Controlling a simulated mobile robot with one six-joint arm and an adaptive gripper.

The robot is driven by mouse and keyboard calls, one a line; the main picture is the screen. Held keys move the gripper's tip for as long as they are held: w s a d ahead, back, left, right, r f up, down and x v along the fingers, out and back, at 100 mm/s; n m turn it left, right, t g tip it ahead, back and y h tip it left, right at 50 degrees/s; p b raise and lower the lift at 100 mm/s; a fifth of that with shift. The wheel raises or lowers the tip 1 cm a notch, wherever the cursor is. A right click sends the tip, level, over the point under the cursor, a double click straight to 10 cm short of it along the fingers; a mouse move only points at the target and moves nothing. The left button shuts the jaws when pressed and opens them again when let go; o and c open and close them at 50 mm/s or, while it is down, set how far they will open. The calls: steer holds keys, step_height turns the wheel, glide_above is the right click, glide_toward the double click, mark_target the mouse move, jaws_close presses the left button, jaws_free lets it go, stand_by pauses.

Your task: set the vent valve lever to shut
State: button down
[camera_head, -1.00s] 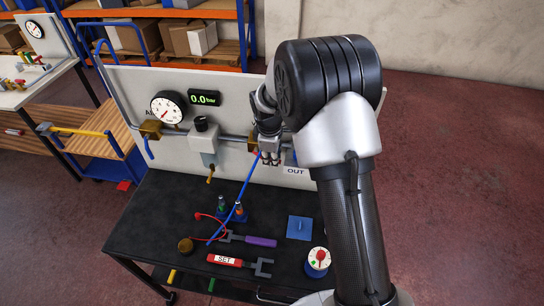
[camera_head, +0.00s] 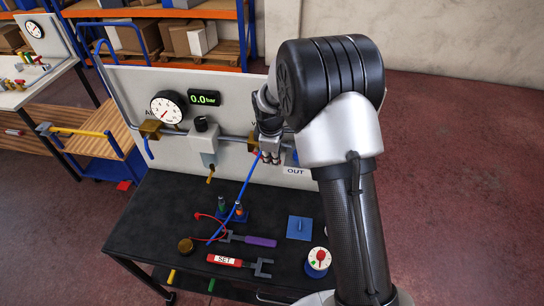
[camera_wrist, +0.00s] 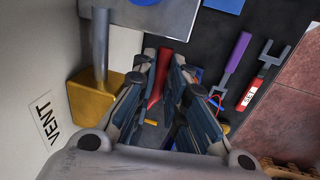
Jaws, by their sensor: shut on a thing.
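The vent valve shows in the wrist view as a brass block (camera_wrist: 92,103) on the panel, beside the black-on-white VENT label (camera_wrist: 43,120). A red lever (camera_wrist: 162,72) lies between the fingers of my gripper (camera_wrist: 168,92), which is shut on it. The fingers hide part of the lever and its joint with the block. In the head view my gripper (camera_head: 271,147) is at the panel, left of the OUT label, partly hidden by my arm. A bit of red shows beside it, and I cannot tell the lever's angle there.
The black bench top (camera_head: 160,215) holds a purple-handled tool (camera_head: 260,241), a red SET tool (camera_head: 235,262), a blue plate (camera_head: 300,228) and a round dial (camera_head: 318,260). A blue hose (camera_head: 245,185) hangs in front of the panel. The display (camera_head: 205,98) reads 0.0 bar.

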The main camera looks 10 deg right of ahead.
steer(key=shift+s+d+f+y+b, duration=0.1)
steer(key=shift+d+f+y+b, duration=0.05)
steer(key=shift+f+y+b, duration=0.3)
steer(key=f+t+y+b, duration=0.1)
steer(key=b, duration=0.2)
steer(key=y+b, duration=0.1)
steer(key=b, duration=0.4)
steer(key=shift+f+t+y, duration=0.25)
steer(key=shift+f+t, duration=0.05)
steer(key=shift+f, duration=0.05)
steer(key=shift+b, duration=1)
steer(key=shift+r+y, duration=0.2)
steer(key=shift+y, duration=0.1)
steer(key=c, duration=1.9)
jaws_free()
steer(key=shift+r, duration=0.15)
